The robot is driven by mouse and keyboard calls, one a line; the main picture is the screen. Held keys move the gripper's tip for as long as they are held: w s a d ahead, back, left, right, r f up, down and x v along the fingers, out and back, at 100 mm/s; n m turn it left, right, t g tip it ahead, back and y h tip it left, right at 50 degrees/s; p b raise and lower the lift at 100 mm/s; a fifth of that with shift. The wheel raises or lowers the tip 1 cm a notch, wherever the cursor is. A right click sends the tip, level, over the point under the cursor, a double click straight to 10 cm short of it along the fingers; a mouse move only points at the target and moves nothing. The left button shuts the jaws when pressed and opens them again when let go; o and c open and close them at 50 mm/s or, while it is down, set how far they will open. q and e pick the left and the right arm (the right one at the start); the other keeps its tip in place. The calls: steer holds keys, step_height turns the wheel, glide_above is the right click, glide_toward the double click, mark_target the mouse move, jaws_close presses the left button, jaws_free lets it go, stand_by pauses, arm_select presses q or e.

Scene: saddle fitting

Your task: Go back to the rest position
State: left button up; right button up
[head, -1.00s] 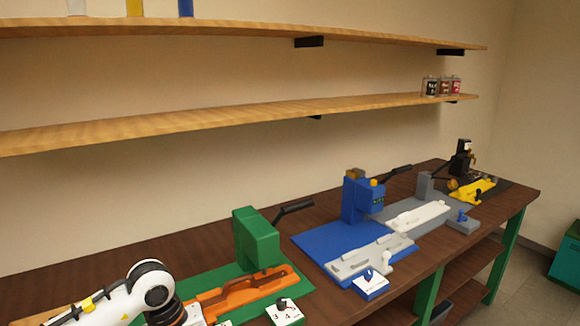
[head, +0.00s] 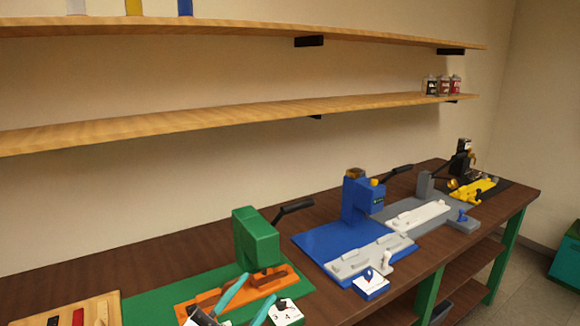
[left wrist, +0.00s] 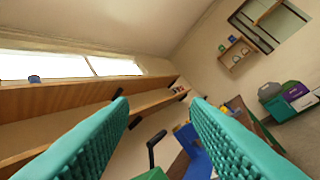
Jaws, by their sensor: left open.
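My left gripper (head: 240,301) shows at the bottom of the head view, its two teal fingers spread apart with nothing between them. It is in front of the orange fixture of the green station (head: 256,240) and hides part of it. In the left wrist view the ridged teal fingers (left wrist: 158,125) are wide apart and empty, facing the shelves and wall. My right gripper is in neither view.
The workbench (head: 180,250) carries a blue station (head: 360,200), a grey station with a white fixture (head: 418,215) and a black and yellow station (head: 472,190). A wooden tray (head: 112,302) lies at left. Two wooden shelves (head: 200,118) run along the wall.

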arm_select(q)
steer(key=w+a+f+n+t+y, duration=0.1)
steer(key=a+f+n+y, duration=0.65)
steer(key=n+y, duration=0.2)
steer(key=s+a+f+n+g+y, duration=0.2)
steer(key=s+a+f+g+y, duration=0.15)
steer(key=f, duration=0.25)
steer(key=s+a+f+n+g+y, duration=0.2)
steer(key=s+a+f+g, duration=0.15)
steer(key=f, duration=0.25)
steer(key=s+f+g+h, duration=0.1)
steer(key=s+f+g, duration=0.35)
steer(key=s, duration=0.35)
steer(key=s+f+g, duration=0.4)
steer(key=s+f, duration=0.1)
steer(key=s, duration=0.2)
step_height(320, 180, down, 27)
steer(key=s+g, duration=0.2)
steer(key=s, duration=0.1)
steer(key=s+a+f, duration=0.2)
steer(key=s+f, duration=1.3)
steer(key=shift+s+a+g, duration=0.3)
steer(key=shift+g, duration=0.05)
